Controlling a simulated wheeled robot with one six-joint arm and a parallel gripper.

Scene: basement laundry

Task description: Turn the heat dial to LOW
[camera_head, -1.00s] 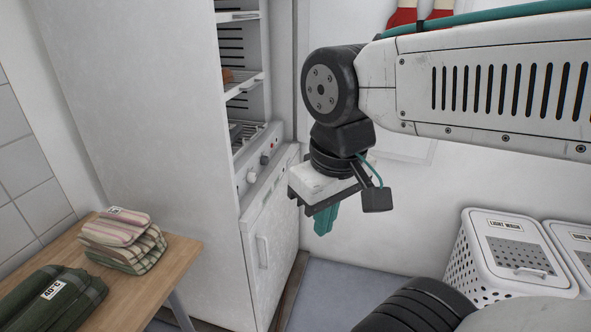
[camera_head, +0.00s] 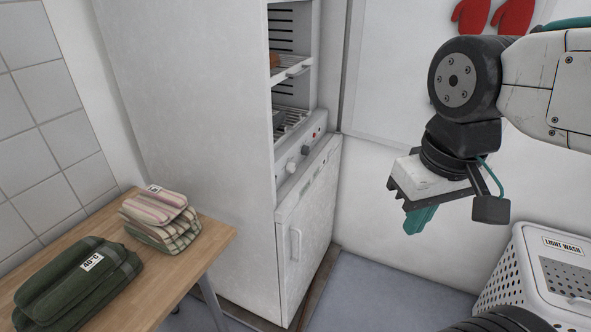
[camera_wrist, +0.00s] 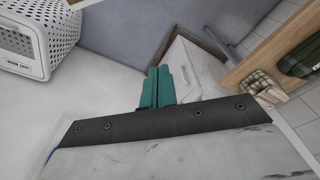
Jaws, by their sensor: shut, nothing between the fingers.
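The white drying cabinet (camera_head: 205,140) stands left of centre in the head view, seen at a slant. A narrow control panel crosses its front between the open shelves and the lower door. Two small knobs sit on the panel, a light one (camera_head: 291,167) and a dark one (camera_head: 306,150), with a small red spot beyond them. I cannot tell which is the heat dial, and no markings are readable. My gripper (camera_head: 420,219) has teal fingers, shut and empty, pointing down to the right of the cabinet and apart from it. The fingers also show in the wrist view (camera_wrist: 157,86).
A wooden table (camera_head: 212,245) at left holds folded striped cloths (camera_head: 160,220) and green cloths (camera_head: 75,285). A white perforated basket labelled LIGHT WASH (camera_head: 515,285) stands at lower right. Red mitts (camera_head: 490,16) hang on the back wall. Floor in front of the cabinet is clear.

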